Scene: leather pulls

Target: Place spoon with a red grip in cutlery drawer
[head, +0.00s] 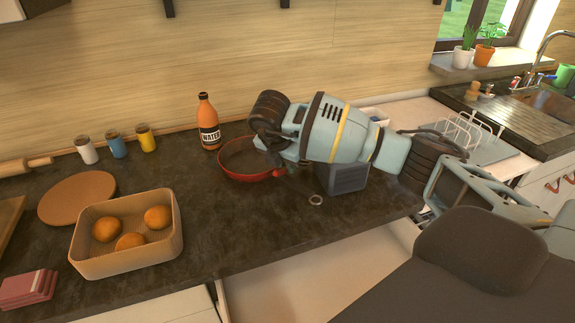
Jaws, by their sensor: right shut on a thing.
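My right gripper (283,166) reaches in from the right, above the counter at the front right side of a red-rimmed pan (226,172). It is shut, and a small red piece shows at its fingertips, which I take for the grip of the spoon (279,172). The rest of the spoon is hidden by the gripper or too small to make out. An open drawer (290,285) with a pale interior shows below the counter's front edge, partly covered by my arm. I cannot see any cutlery in it. My left gripper is not in view.
A wooden box (135,262) of oranges stands at the front left on the dark counter (225,225). An orange water bottle (208,125) stands behind the pan. A dark grey block (343,178) and a small ring (316,200) are near my gripper. Bare counter lies between box and pan.

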